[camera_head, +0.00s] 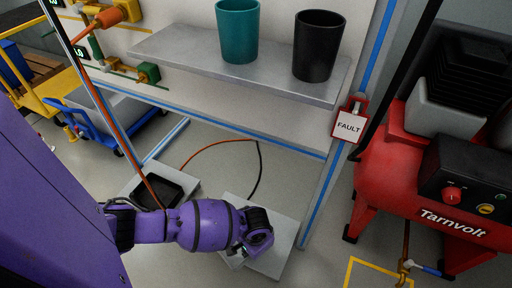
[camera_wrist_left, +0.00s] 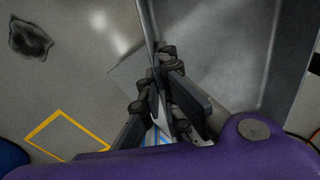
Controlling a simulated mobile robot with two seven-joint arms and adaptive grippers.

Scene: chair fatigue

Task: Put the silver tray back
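A pale grey metal piece, which looks like the silver tray (camera_head: 285,228), shows below the shelf in the head view, partly hidden by my left gripper. My left gripper (camera_head: 262,238) reaches in from the left over it. In the left wrist view the silver tray (camera_wrist_left: 225,45) fills the upper right, its thin edge running down between the dark fingers (camera_wrist_left: 160,100). The fingers look closed on that edge, though their tips are partly hidden. I cannot tell whether the tray touches the floor. My right gripper is in neither view.
A shelf (camera_head: 180,50) carries a teal cup (camera_head: 238,32) and a black cup (camera_head: 318,48). A grey plate with a black pad (camera_head: 160,188) lies left. A red Tarnvolt machine (camera_head: 430,195) stands right. A FAULT tag (camera_head: 348,126) hangs on the blue-edged post.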

